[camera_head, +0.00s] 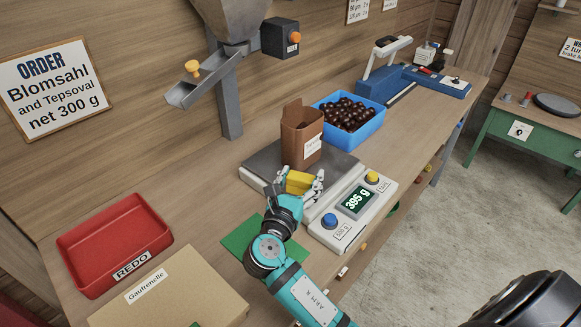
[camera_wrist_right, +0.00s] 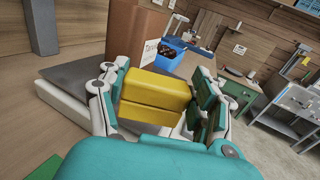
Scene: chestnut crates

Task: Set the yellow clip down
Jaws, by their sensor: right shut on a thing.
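The yellow clip (camera_head: 298,181) is a blocky yellow piece between the fingers of my right gripper (camera_head: 301,184). In the wrist view the clip (camera_wrist_right: 156,95) shows as two stacked yellow bars, with the fingers of the right gripper (camera_wrist_right: 160,105) on either side. The right gripper is shut on it. It is at the front edge of the grey scale plate (camera_head: 262,160), just in front of the brown paper bag (camera_head: 301,140). I cannot tell whether the clip touches the plate or bag. My left gripper is not in view.
The scale's display panel (camera_head: 352,212) reads 395 g. A blue crate of chestnuts (camera_head: 374,129) stands behind the bag. A green mat (camera_head: 238,238) lies left of my right arm. A red REDO tray (camera_head: 118,232) and a cardboard box (camera_head: 190,290) are further left. A hopper chute (camera_head: 192,93) hangs above.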

